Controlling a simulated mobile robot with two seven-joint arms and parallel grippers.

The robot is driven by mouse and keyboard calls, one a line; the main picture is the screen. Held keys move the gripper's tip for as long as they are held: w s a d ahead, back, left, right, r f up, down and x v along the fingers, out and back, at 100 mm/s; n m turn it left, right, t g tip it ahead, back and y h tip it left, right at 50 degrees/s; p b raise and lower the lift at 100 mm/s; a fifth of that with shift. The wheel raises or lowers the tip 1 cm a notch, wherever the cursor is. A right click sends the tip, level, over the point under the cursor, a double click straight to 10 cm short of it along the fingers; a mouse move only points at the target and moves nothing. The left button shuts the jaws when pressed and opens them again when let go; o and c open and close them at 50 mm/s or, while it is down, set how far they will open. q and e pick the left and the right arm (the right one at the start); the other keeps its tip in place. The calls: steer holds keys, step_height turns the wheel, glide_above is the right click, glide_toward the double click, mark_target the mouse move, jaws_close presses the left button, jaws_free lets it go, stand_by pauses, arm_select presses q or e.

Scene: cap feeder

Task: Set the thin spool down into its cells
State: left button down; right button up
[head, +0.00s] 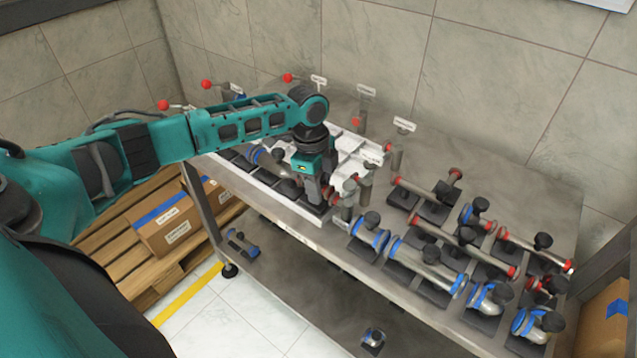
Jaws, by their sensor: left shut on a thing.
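My left gripper (317,200) points down over the front right part of the white celled tray (352,146). It is shut on the thin spool, a small part with a red end (331,195) showing beside the fingers. The fingers and wrist hide most of the spool, so I cannot tell whether it touches the cells under it. A larger spool with a blue ring (256,155) lies in the tray to the left of the gripper. My right gripper is not in view.
Several red- and blue-ringed pipe pieces on dark holders fill the table's right side, including a long red-ended pipe (462,246). Upright posts with white labels (404,125) stand around the tray. Boxes (165,222) lie on a pallet at left. The table's back right is clear.

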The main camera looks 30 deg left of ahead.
arm_select(q)
steer(key=shift+f, duration=0.6)
stand_by(0.3)
steer(key=c, duration=0.7)
jaws_free()
steer(key=shift+r, duration=0.1)
steer(key=r, duration=0.4)
steer(key=a+r, duration=0.1)
steer(key=r, duration=0.3)
steer(key=r+p, duration=0.1)
steer(key=r, duration=0.3)
steer(key=shift+s+a+r, duration=0.1)
steer(key=shift+a+r, duration=0.2)
steer(key=shift+r, duration=0.05)
